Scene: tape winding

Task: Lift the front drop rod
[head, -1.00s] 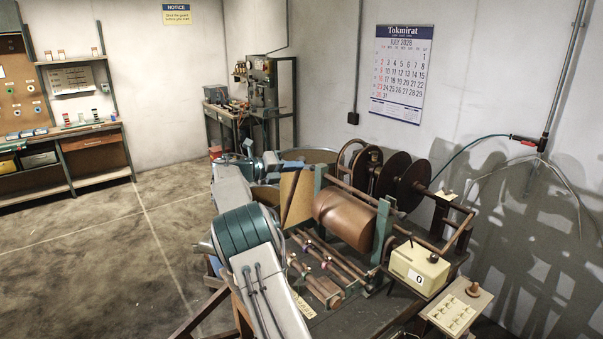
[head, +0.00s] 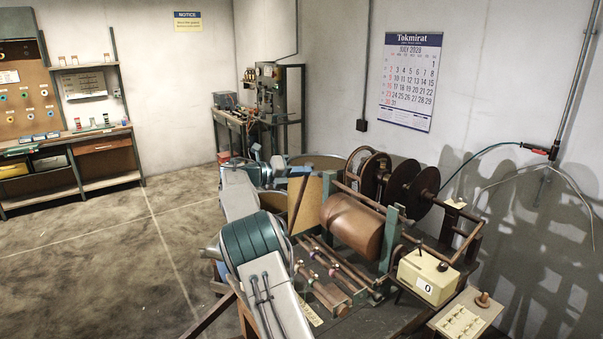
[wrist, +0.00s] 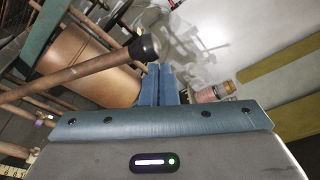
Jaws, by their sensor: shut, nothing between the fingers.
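A brown rod with a black end cap (wrist: 75,76) crosses the left of the wrist view, its capped end just left of my fingertips. It is probably the front drop rod. A dark tilted rod (head: 298,203) stands by a tan panel in the head view; it looks like the same one. My gripper (wrist: 160,70) has its two blue fingers together with nothing between them. The rod's end is beside the fingers, not between them; whether they touch is unclear. In the head view my gripper is small and its fingers are hard to make out.
A copper drum (head: 353,223) sits on the winding machine, also behind the rod in the wrist view (wrist: 92,62). Dark reels (head: 413,188) stand behind it. A cream counter box (head: 426,276) is at the right. Several thin rods (head: 335,265) lie in front. Open floor (head: 100,260) is at left.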

